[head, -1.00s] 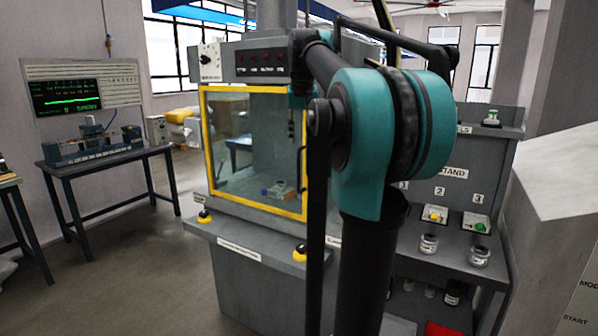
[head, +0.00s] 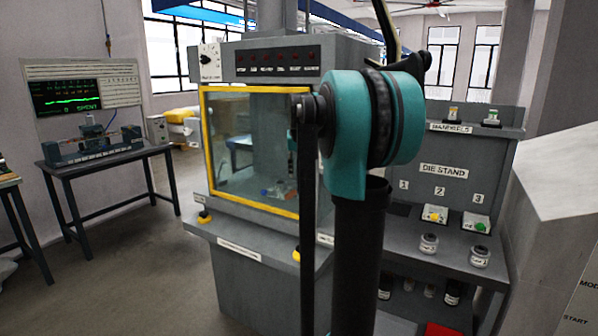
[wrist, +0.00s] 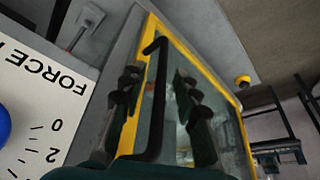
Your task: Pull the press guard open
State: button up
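The press guard (head: 208,145) is a clear panel in a yellow frame on the front of the grey press, and it looks shut. Its yellow frame also crosses the wrist view (wrist: 243,128). The black bar handle (wrist: 158,95) runs along one side of the frame in the wrist view; in the head view my arm hides it. My gripper (wrist: 160,76) is open, one finger on each side of the handle in the picture. I see no finger clearly touching the handle. The head view hides my gripper behind the arm.
A white force dial panel (wrist: 35,100) lies close to my gripper at left in the wrist view. A ledge with yellow buttons (head: 205,216) juts out below the guard. The die stand (head: 440,185) is at right, a bench (head: 100,155) at left.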

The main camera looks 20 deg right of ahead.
jog(key=shift+c, duration=0.5)
grip_shut()
